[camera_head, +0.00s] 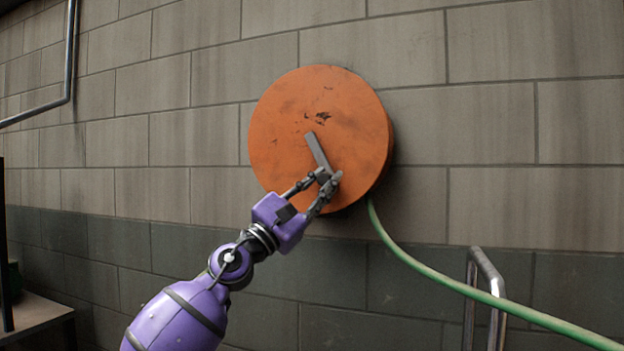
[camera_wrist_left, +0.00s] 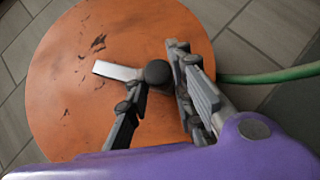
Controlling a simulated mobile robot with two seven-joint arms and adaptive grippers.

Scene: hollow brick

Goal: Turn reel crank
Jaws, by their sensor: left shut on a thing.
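An orange round reel (camera_head: 285,125) with dark scuffs is fixed to the brick wall; it also fills much of the left wrist view (camera_wrist_left: 62,70). A grey crank arm (camera_head: 317,148) runs from the reel's middle down and slightly right. In the left wrist view the crank arm (camera_wrist_left: 115,71) ends at a dark round knob (camera_wrist_left: 157,73). My left gripper (camera_head: 329,178) is at the crank's lower end, shut on the knob, with one finger on either side in the left wrist view (camera_wrist_left: 160,88). My right gripper does not show.
A green hose (camera_head: 455,282) leaves the reel's lower right and runs down to the right. A metal rail (camera_head: 487,268) stands at the lower right. A metal pipe (camera_head: 68,60) and a bench (camera_head: 35,312) are at the left. The wall around the reel is clear.

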